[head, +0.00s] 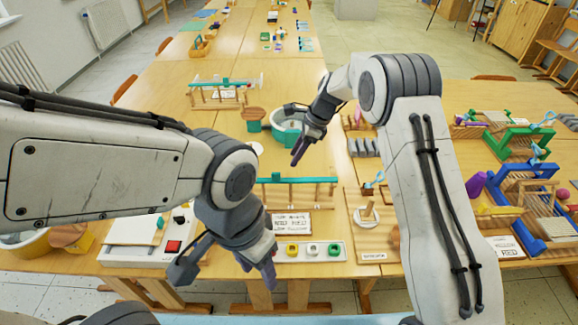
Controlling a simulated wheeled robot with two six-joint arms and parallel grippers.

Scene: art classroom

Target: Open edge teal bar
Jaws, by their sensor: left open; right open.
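A long teal bar (298,180) lies across a low frame with thin posts, in the middle of the near table in the head view. A second teal bar (222,84) sits on a similar wooden frame farther back. I cannot tell which one is the edge bar. My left gripper (226,273) is open and empty, in front of the near bar and to its left, by the table's front edge. My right gripper (294,132) is open and empty, beyond the near bar and in front of a teal-and-white round basin (289,130). Neither gripper appears to touch a bar.
A printed sign (291,223) and a white tray (310,252) with coloured pieces lie in front of the near bar. A white box with a red button (173,246) is at left. Green (512,142) and blue (530,188) frames stand at right.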

